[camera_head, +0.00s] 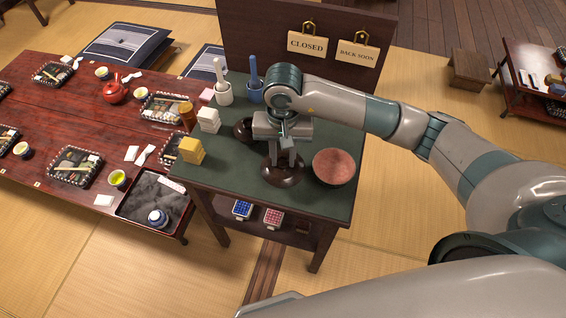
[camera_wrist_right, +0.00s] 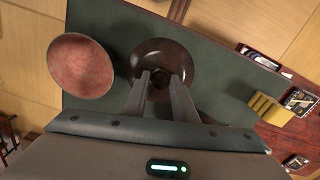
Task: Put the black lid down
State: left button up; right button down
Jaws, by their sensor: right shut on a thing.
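The black lid (camera_head: 284,176) is dark, round and glossy, at the front middle of the small stand's green top (camera_head: 240,176). It also shows in the right wrist view (camera_wrist_right: 163,49), knob side towards the camera. My right gripper (camera_head: 286,152) is above it, pointing down, with its fingers (camera_wrist_right: 164,82) shut on the lid's knob. The lid lies on the green top or very close above it; I cannot tell which. A second dark round thing (camera_head: 242,129) is behind, partly hidden by my gripper. My left gripper is not in view.
A reddish bowl (camera_head: 334,166) stands close to the right of the lid. Yellow blocks (camera_head: 192,150), white blocks (camera_head: 208,119) and a brown cylinder (camera_head: 187,116) line the left edge. Green surface left of the lid is clear.

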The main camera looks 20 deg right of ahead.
aim_at(283, 161)
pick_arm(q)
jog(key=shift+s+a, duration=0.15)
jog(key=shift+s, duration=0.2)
pick_arm(e)
jog(key=shift+f, duration=0.3)
